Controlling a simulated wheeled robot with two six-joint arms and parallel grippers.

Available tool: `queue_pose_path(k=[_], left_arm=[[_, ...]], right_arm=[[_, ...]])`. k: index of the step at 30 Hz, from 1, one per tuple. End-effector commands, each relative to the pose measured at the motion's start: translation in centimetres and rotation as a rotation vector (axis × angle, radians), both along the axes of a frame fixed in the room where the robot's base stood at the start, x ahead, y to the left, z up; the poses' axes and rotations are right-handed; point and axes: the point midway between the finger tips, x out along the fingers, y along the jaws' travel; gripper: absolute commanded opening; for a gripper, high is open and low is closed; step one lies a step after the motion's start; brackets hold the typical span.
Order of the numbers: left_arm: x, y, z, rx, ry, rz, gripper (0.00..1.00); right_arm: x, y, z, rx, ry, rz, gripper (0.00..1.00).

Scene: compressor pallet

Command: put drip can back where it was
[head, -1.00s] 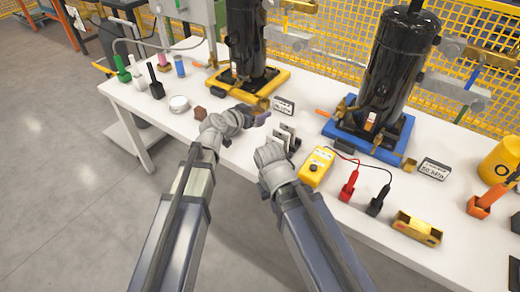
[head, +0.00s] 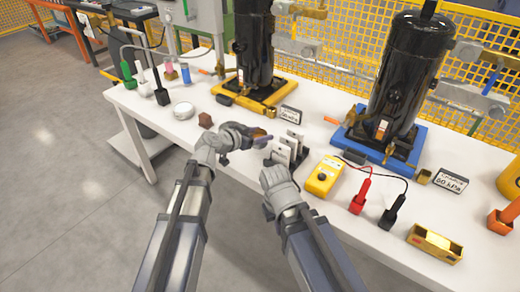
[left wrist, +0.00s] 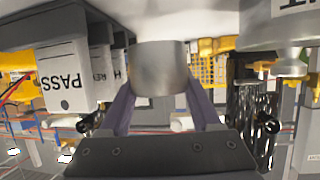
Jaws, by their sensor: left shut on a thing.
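Whether the can touches the table I cannot tell. My right gripper (head: 270,165) is near the front edge, just below the upright tags; its fingers are not clearly seen.
Upright tags (left wrist: 75,75), one reading PASS, stand close by the can. Black compressors stand on a yellow base (head: 235,97) and a blue base (head: 345,142). A small brass cup (head: 424,177) is by the blue base. A yellow meter (head: 324,175) stands right of the tags.

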Motion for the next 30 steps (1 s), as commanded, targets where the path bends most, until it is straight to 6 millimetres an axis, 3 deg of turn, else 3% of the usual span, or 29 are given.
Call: queue_pose_path(k=[5,15,28,29,30], left_arm=[[0.0,0.0,-0.3,0.0,0.0,0.0,0.01],[0.0,0.0,-3.9,0.0,0.0,0.0,0.01],[0.0,0.0,-4.1,0.0,0.0,0.0,0.01],[0.0,0.0,-4.0,0.0,0.0,0.0,0.68],[0.0,0.0,-3.9,0.0,0.0,0.0,0.72]], right_arm=[[0.0,0.0,-0.3,0.0,0.0,0.0,0.0],[0.0,0.0,-3.9,0.0,0.0,0.0,0.0],[0.0,0.0,-4.1,0.0,0.0,0.0,0.0],[0.0,0.0,-4.0,0.0,0.0,0.0,0.0],[0.0,0.0,-3.9,0.0,0.0,0.0,0.0]])
